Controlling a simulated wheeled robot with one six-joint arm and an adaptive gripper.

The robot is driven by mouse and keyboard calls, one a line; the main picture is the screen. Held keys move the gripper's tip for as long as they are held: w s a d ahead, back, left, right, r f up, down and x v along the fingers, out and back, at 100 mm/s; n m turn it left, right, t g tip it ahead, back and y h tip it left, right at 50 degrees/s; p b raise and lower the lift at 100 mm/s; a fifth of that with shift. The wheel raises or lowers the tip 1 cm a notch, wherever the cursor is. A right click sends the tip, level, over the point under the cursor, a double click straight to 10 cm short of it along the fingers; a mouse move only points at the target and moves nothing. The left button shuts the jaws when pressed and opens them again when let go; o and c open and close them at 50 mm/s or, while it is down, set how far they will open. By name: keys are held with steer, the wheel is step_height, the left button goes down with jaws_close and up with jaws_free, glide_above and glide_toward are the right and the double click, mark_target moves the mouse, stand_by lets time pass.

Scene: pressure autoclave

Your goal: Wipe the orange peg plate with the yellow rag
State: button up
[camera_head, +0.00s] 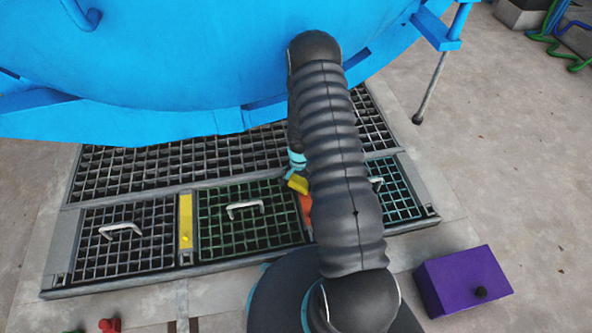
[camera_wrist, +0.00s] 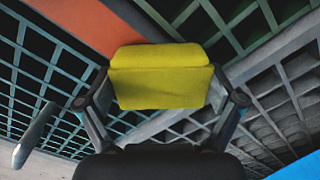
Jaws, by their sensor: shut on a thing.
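The yellow rag (camera_wrist: 160,77) is held between the two fingers of my gripper (camera_wrist: 160,95), which is shut on it. In the head view the rag (camera_head: 298,184) shows just left of my arm, and my gripper (camera_head: 296,162) is partly hidden behind the arm. The orange peg plate (camera_head: 305,206) lies between two floor grates, mostly hidden by my arm. In the wrist view the orange plate (camera_wrist: 80,25) runs from the upper left to behind the rag. I cannot tell whether the rag touches it. No peg shows on the visible part.
A yellow peg plate (camera_head: 185,215) lies between the left grate (camera_head: 128,262) and the green grate (camera_head: 250,250). Grates have raised handles. A big blue vessel (camera_head: 180,60) hangs over the back. A purple box (camera_head: 462,284) stands at lower right.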

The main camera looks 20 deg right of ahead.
steer(key=shift+a+f, duration=0.1)
steer(key=shift+a, duration=0.4)
steer(key=shift+r+p, duration=1.9)
steer(key=shift+r, duration=2.2)
